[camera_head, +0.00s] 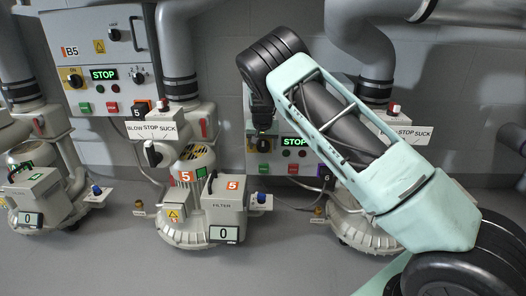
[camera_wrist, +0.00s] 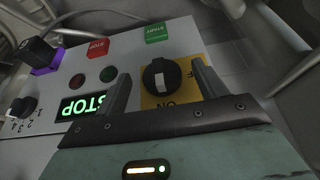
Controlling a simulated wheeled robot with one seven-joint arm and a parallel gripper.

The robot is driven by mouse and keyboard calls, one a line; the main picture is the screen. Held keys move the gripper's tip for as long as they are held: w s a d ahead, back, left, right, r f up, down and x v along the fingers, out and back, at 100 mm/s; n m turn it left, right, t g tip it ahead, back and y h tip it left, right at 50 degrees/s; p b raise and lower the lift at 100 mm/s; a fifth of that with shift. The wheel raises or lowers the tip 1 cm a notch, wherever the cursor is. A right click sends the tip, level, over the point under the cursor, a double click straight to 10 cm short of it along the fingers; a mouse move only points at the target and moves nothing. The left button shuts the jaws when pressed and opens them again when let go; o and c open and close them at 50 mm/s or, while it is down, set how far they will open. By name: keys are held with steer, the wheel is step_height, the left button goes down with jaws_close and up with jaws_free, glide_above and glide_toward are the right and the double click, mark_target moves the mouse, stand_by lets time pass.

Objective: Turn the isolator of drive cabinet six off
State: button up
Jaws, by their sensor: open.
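Drive cabinet six (camera_head: 283,163) is the grey panel behind my arm, with a purple tag marked 6 (camera_head: 325,173) and a lit green STOP display (camera_head: 295,142). Its isolator is a black round knob (camera_wrist: 160,78) on a yellow plate (camera_wrist: 185,98) in the wrist view, where the panel appears upside down. The knob's white mark lies on the side toward the word ON. My gripper (camera_wrist: 163,84) is open, with one finger on each side of the knob. I cannot tell whether the fingers touch it. In the head view, my gripper (camera_head: 263,138) largely hides the isolator.
In the wrist view, a red button (camera_wrist: 97,48), a green button (camera_wrist: 157,32), a numbered selector knob (camera_wrist: 22,108) and a purple block (camera_wrist: 47,62) are close by. Cabinet five (camera_head: 103,75) and blower five (camera_head: 187,205) stand to the left. Grey floor (camera_head: 130,270) is clear in front.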

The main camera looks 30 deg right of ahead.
steer(key=shift+w+d+f, duration=0.1)
steer(key=shift+f, duration=0.25)
steer(key=c, duration=1)
